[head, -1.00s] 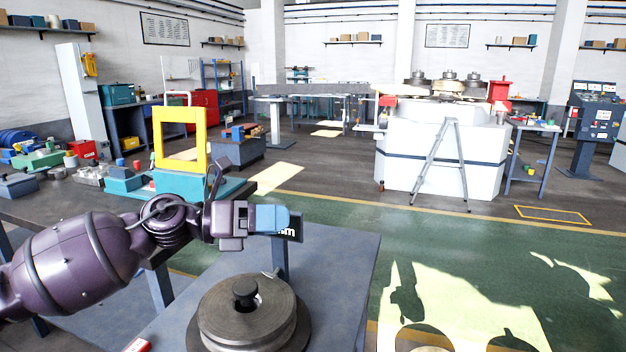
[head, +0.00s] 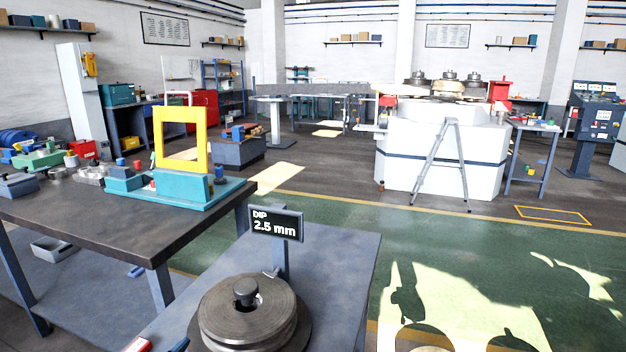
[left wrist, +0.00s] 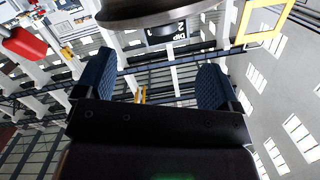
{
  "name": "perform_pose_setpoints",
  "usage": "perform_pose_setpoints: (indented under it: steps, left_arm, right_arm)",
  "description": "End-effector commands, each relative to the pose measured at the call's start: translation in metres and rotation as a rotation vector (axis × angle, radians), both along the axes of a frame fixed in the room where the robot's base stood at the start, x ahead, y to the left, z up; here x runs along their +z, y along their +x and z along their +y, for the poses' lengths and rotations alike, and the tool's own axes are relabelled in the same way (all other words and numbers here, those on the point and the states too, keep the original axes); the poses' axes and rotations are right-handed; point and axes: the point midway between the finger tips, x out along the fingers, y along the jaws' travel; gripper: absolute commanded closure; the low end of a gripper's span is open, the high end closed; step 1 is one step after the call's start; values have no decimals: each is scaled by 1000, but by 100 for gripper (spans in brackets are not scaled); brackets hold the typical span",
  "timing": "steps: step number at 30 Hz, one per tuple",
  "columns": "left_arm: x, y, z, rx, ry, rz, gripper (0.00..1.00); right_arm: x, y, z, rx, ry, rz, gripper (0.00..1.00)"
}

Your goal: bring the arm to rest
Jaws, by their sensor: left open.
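My left gripper (left wrist: 152,78) shows in the left wrist view with its two dark blue fingers apart and nothing between them. In the head view the left arm is out of sight, apart from a small blue sliver at the bottom edge that may be a fingertip. A steel roller stack (head: 247,315) with a dark knob sits on the grey stand (head: 340,262). Behind it stands a dark display (head: 276,224) reading "DIP 2.5 mm". The wrist view sees the roller's round underside (left wrist: 165,12) and the display (left wrist: 165,30) beyond the fingertips. My right gripper is not in view.
A dark workbench (head: 110,226) at left carries a yellow frame (head: 182,165) on a teal base and several small parts. A red-and-white item (head: 138,345) lies at the stand's front left edge.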

Motion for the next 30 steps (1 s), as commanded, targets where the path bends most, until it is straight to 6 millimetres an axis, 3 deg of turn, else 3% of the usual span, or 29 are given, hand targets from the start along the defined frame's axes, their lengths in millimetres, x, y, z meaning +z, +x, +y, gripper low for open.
perform_pose_setpoints:
  steps: [3,9,15,18,22,30]
  left_arm:
    - [-42,-38,18,81,-85,122,12]
    - [-100,-107,45,213,-179,277,12]
    - [-148,-180,63,327,-216,415,12]
    - [-162,-206,64,355,-224,464,12]
    - [-171,-225,67,370,-221,497,12]
    - [-173,-228,67,372,-219,503,12]
  right_arm:
    - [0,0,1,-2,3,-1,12]
    - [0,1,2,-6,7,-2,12]
    - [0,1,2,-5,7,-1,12]
    - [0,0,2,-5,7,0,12]
    - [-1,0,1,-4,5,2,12]
    - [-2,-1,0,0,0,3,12]
